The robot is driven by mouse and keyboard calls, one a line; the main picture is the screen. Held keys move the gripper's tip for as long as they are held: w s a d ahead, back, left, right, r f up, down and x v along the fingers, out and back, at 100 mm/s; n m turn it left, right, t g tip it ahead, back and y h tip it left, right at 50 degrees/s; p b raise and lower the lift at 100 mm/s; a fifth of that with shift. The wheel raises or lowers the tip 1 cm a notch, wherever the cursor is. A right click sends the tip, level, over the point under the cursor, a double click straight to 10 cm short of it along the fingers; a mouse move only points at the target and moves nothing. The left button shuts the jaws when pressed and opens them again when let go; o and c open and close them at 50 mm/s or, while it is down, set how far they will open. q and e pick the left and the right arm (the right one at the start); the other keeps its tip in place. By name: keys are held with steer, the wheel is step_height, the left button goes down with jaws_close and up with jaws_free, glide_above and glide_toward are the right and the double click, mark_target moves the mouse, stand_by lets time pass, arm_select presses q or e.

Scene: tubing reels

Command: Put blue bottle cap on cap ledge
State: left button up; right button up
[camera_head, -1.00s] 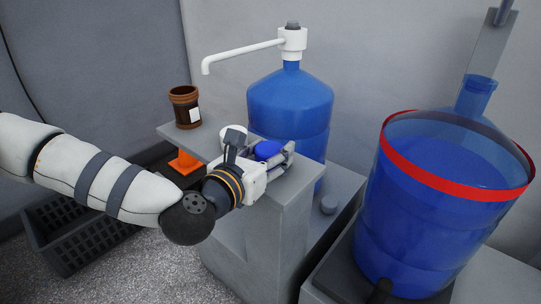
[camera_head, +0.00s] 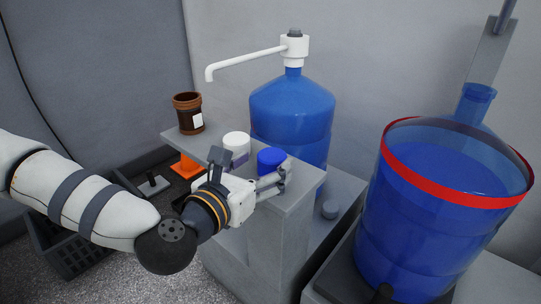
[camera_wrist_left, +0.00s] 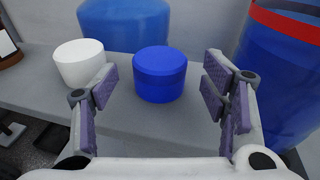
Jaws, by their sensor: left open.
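The blue bottle cap (camera_head: 271,160) stands upright on the grey cap ledge (camera_head: 297,190). It also shows in the left wrist view (camera_wrist_left: 160,76), resting on the ledge surface (camera_wrist_left: 165,125). My left gripper (camera_head: 252,166) is open. In the left wrist view its fingers (camera_wrist_left: 160,88) are spread wide on the near side of the cap, with clear gaps to it on both sides. A white cap (camera_head: 236,144) stands on the ledge left of the blue cap, close to my left finger. My right gripper is not in view.
A large blue bottle (camera_head: 292,110) with a white pump spout (camera_head: 245,61) stands behind the ledge. A brown jar (camera_head: 187,114) is at the ledge's far left. A blue barrel with a red rim (camera_head: 440,188) stands right. A black crate (camera_head: 75,245) is on the floor.

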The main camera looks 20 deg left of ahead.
arm_select(q)
steer(key=p+v, duration=0.3)
steer(key=v, duration=0.4)
steer(key=shift+s+p, duration=0.3)
steer(key=shift+s, duration=0.1)
steer(key=shift+a, duration=0.1)
